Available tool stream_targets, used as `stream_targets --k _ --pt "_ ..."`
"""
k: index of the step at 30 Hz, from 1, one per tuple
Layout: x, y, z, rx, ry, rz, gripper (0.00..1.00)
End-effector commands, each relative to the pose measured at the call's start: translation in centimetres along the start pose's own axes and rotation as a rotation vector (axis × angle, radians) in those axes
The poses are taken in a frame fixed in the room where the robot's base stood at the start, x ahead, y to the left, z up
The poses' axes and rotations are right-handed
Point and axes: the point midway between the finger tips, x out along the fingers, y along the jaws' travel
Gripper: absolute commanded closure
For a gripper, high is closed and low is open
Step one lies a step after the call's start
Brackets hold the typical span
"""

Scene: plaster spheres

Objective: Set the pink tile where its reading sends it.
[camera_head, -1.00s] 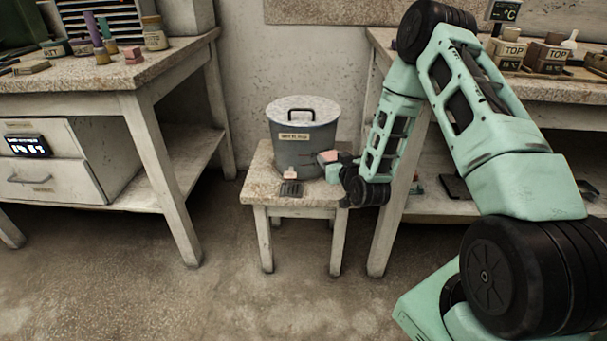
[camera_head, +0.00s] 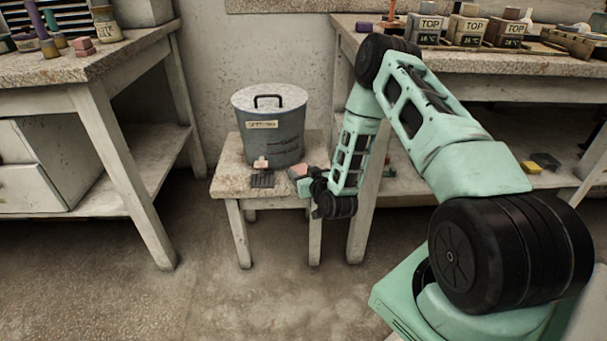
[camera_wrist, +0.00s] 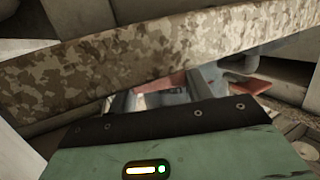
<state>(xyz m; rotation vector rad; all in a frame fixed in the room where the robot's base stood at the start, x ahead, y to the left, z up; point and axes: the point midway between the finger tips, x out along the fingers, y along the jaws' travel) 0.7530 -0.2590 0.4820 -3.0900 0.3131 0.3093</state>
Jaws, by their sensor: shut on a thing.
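My gripper (camera_head: 303,178) is shut on a pink tile (camera_head: 298,171), low over or beside the right front edge of a small speckled stool (camera_head: 230,184). I cannot tell whether the tile touches the stool. In the wrist view a pinkish piece (camera_wrist: 172,82) shows beyond my gripper's dark front edge, mostly hidden. A grey lidded bin (camera_head: 272,130) with a label stands on the stool. A small pale pink piece (camera_head: 261,163) sits in front of the bin, behind a dark ridged pad (camera_head: 262,181). The tile's reading is not legible.
The left bench (camera_head: 105,66) holds bottles and a pink block (camera_head: 82,45). The right bench (camera_head: 470,62) holds several boxes marked TOP with small temperature displays. A yellow item (camera_head: 545,160) lies on its lower shelf. Floor in front of the stool is clear.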

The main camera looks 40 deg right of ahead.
Motion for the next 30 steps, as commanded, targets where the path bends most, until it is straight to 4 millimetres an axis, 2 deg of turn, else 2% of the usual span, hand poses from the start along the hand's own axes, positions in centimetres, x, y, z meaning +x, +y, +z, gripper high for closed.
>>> stream_targets --k 4,5,7,19,23,30 --pt "0.1 0.0 0.4 0.000 0.000 -0.001 0.77" --pt "0.1 0.0 0.4 0.000 0.000 0.000 0.48" --pt "0.1 0.0 0.3 0.000 0.000 0.000 0.29" --pt "-0.5 0.0 -0.1 0.000 -0.002 0.000 0.29" --pt "-2.5 0.0 -0.1 0.000 -0.005 -0.001 0.29" --pt "-7.7 -0.1 -0.1 0.000 -0.007 -0.002 0.29"
